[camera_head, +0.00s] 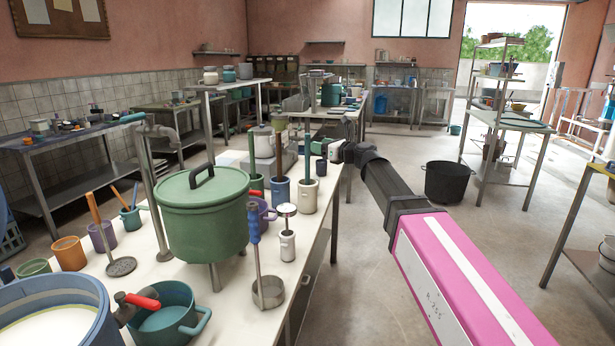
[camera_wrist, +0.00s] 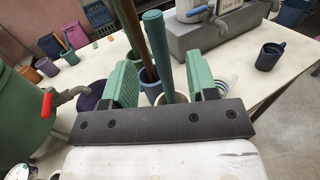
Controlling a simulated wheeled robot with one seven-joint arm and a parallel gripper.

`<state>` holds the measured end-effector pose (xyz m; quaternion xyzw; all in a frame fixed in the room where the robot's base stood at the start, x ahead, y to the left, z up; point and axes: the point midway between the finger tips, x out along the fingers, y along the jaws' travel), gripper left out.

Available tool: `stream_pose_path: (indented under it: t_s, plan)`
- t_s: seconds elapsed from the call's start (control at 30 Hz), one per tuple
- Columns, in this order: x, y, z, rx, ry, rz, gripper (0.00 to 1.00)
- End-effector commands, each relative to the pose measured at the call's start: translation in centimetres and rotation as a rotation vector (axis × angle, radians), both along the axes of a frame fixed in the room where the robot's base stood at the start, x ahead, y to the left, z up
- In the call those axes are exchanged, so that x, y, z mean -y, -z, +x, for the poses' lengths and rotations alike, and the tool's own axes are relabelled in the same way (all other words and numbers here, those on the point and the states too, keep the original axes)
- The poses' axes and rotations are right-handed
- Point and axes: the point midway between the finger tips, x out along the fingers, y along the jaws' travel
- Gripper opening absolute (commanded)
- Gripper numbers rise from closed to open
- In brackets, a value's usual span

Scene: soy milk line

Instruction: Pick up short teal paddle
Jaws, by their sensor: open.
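A teal paddle (camera_head: 308,148) stands upright in a cream pot (camera_head: 308,197) near the table's right edge. Its thick teal handle (camera_wrist: 157,50) also shows in the wrist view, rising between my fingers. My gripper (camera_head: 322,148) is open beside the upper part of the handle. In the wrist view its two green ribbed fingers (camera_wrist: 165,85) stand apart on either side of the handle, and I cannot tell whether either touches it. The paddle's lower end is hidden in the pot.
A brown-handled tool (camera_head: 281,135) stands in a blue pot (camera_head: 280,192) just left of the teal paddle. A large green lidded pot (camera_head: 203,220) and a blue-handled ladle (camera_head: 254,222) stand nearer. A dark blue mug (camera_wrist: 269,56) stands beyond.

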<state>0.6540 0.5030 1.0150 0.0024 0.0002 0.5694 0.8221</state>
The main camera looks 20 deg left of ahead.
Motion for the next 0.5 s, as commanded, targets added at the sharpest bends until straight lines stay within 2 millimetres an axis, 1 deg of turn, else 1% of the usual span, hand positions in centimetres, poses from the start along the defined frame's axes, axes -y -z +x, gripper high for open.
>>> stream_pose_path:
  t_s: [0.03,0.1,0.2,0.37,0.5]
  plan:
    - [-1.0,0.0,0.5,0.001,-0.002,-0.001,0.53]
    - [-1.9,0.0,0.9,0.001,-0.001,-0.001,0.53]
    - [-2.8,0.0,1.2,0.002,0.0,-0.002,0.53]
    - [-3.6,0.0,1.3,0.002,-0.001,-0.003,0.53]
    - [-5.3,-0.1,1.9,0.003,-0.001,-0.003,0.53]
